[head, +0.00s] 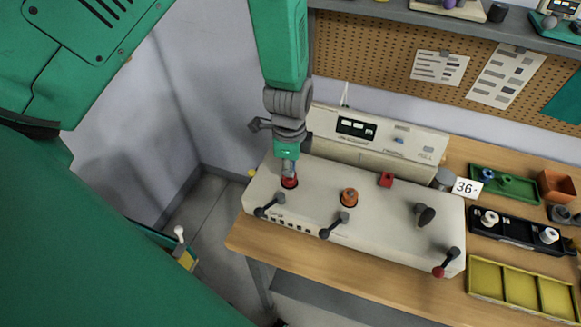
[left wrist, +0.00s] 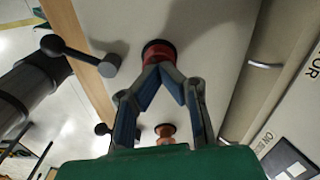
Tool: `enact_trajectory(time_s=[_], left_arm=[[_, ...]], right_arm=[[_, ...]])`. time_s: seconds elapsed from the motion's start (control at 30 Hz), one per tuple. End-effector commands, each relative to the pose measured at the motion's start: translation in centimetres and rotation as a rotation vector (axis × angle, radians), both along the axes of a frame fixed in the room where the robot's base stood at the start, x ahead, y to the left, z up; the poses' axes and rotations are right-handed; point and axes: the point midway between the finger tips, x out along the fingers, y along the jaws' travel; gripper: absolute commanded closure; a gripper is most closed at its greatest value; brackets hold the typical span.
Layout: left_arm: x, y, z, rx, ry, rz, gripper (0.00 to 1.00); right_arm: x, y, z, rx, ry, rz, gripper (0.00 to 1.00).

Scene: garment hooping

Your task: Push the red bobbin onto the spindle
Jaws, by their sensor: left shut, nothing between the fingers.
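The red bobbin (head: 289,183) sits at the left end of the cream machine's top (head: 310,195), in a dark round seat. In the left wrist view the red bobbin (left wrist: 158,49) is just beyond my fingertips. My left gripper (head: 289,168) points down from above, directly over the bobbin. Its fingertips (left wrist: 164,67) are together, empty, and appear to touch or nearly touch the bobbin's near edge. The spindle is hidden by the bobbin and gripper, so I cannot tell how far down the bobbin sits. My right gripper is not in view.
An orange bobbin (head: 349,197) and a dark knob (head: 425,215) stand along the machine top. Black levers (head: 269,206) line its front edge. Green, black and yellow trays (head: 520,290) fill the table's right.

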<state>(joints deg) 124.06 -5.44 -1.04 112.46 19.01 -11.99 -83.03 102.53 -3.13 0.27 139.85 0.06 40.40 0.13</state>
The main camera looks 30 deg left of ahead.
Motion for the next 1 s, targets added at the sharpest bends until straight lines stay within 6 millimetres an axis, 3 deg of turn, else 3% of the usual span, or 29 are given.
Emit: enact_trajectory(time_s=[0.43,0.77,1.0], left_arm=[[0.0,-0.1,-0.8,-0.001,0.005,-0.001,1.0],[-0.1,-0.1,2.3,-0.001,0.002,-0.001,1.0],[0.1,0.0,3.4,-0.001,-0.001,-0.001,1.0]], right_arm=[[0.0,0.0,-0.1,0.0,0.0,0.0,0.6],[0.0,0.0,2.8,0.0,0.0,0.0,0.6],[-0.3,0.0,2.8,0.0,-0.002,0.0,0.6]])
